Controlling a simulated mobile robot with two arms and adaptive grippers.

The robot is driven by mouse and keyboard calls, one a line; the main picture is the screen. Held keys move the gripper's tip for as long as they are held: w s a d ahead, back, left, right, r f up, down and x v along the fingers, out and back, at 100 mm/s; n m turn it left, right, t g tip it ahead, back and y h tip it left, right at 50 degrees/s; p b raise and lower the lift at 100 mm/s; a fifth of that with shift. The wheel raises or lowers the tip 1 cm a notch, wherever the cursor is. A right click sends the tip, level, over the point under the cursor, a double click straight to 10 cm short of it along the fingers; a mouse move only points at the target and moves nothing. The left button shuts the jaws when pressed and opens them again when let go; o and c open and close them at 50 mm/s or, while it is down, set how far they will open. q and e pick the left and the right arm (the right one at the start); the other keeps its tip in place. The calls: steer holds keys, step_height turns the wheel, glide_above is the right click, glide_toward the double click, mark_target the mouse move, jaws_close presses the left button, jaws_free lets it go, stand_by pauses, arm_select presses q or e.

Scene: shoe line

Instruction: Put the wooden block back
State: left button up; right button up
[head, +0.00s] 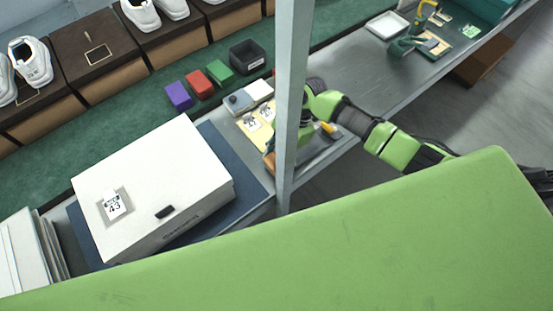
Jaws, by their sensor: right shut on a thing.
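My right arm comes in from the right, and its gripper (304,126) points down over the workbench behind the grey post. The post hides most of its fingers. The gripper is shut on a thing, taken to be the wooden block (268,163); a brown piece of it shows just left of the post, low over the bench. Whether it touches the bench cannot be told. My left gripper is not in view.
The grey post (291,100) stands in front of the gripper. A white shoe box (155,175) lies on a blue mat (252,185) to the left. Purple (179,95), red (199,84) and green (220,72) blocks and a dark bin (247,57) stand behind.

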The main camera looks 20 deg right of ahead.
steer(key=shift+f, duration=0.2)
steer(key=o, duration=1)
steer(key=shift+r, duration=0.15)
steer(key=b+v, duration=0.1)
steer(key=v, duration=1.1)
steer(key=shift+b, duration=0.4)
steer(key=shift+s, duration=0.1)
